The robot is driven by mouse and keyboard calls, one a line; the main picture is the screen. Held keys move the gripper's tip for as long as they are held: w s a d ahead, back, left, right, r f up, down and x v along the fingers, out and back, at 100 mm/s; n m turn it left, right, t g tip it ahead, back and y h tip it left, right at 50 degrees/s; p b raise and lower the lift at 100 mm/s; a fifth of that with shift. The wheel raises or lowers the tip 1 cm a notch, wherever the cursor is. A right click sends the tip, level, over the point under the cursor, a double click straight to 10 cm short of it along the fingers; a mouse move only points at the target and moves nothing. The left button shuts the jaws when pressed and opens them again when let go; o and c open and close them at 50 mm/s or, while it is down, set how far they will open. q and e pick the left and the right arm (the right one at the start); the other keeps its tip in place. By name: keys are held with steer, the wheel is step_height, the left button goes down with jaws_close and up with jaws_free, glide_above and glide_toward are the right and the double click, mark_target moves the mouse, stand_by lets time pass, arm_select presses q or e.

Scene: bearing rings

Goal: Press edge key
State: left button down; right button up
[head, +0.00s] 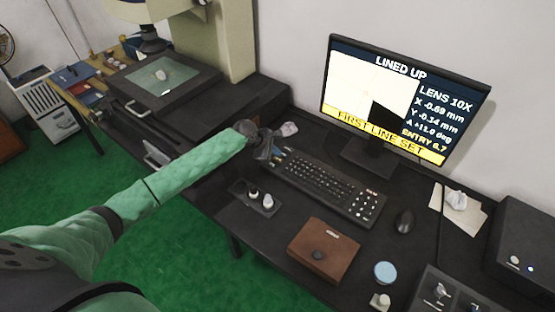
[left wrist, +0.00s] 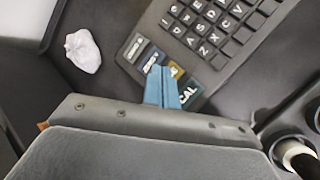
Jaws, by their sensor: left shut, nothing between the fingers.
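The keyboard (head: 317,184) lies on the dark desk in front of the monitor. In the left wrist view its corner (left wrist: 208,45) shows a column of larger coloured keys along one edge. One dark key (left wrist: 140,47) carries a line symbol, a yellowish key is partly covered, and another reads "CAL" (left wrist: 188,91). My left gripper (head: 275,155) is over this left end of the keyboard. In the left wrist view its blue fingertips (left wrist: 166,78) are shut and empty, in front of the coloured keys. I cannot tell whether they touch a key. My right gripper is not in view.
The monitor (head: 404,96) reads "LINED UP" and "FIRST LINE SET". A crumpled white wad (left wrist: 83,50) lies beside the keyboard. A stage with a glass plate (head: 163,77) stands left.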

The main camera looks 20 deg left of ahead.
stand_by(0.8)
arm_select(q)
steer(key=shift+f+p, duration=0.25)
steer(key=shift+p, duration=0.15)
steer(key=shift+f, duration=0.15)
steer(key=shift+f, duration=0.35)
stand_by(0.7)
steer(key=shift+p, duration=0.4)
steer(key=shift+r+p, duration=0.75)
steer(key=shift+p, duration=0.2)
